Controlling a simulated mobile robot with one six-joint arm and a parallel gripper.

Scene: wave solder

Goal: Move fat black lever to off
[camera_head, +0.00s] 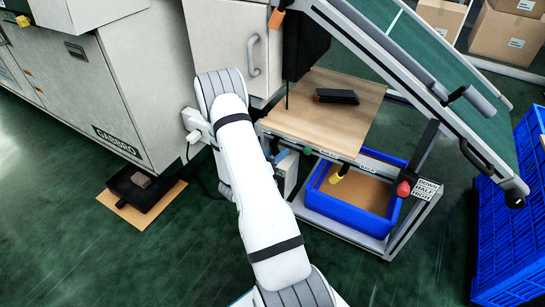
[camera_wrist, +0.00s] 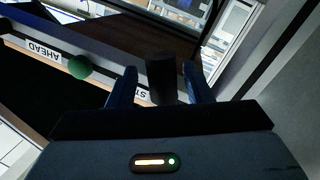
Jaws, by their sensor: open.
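In the wrist view, a fat black lever (camera_wrist: 162,78) stands up between the two dark blue fingers of my gripper (camera_wrist: 160,88). The fingers are open, one on each side of the lever, with a gap visible on both sides. I cannot tell whether the lever is fully between the fingertips in depth. A label partly hidden by my gripper begins with "ST" (camera_wrist: 141,94) near the lever's foot.
A green knob (camera_wrist: 80,67) sits beside an "AHEAD" label (camera_wrist: 43,52); the green knob also shows in the head view (camera_head: 307,151). A yellow-tipped lever (camera_head: 340,173) and a red knob (camera_head: 403,188) lie right. A blue bin (camera_head: 345,222) stands below; a dark object (camera_head: 337,97) lies on the tabletop (camera_head: 340,120).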

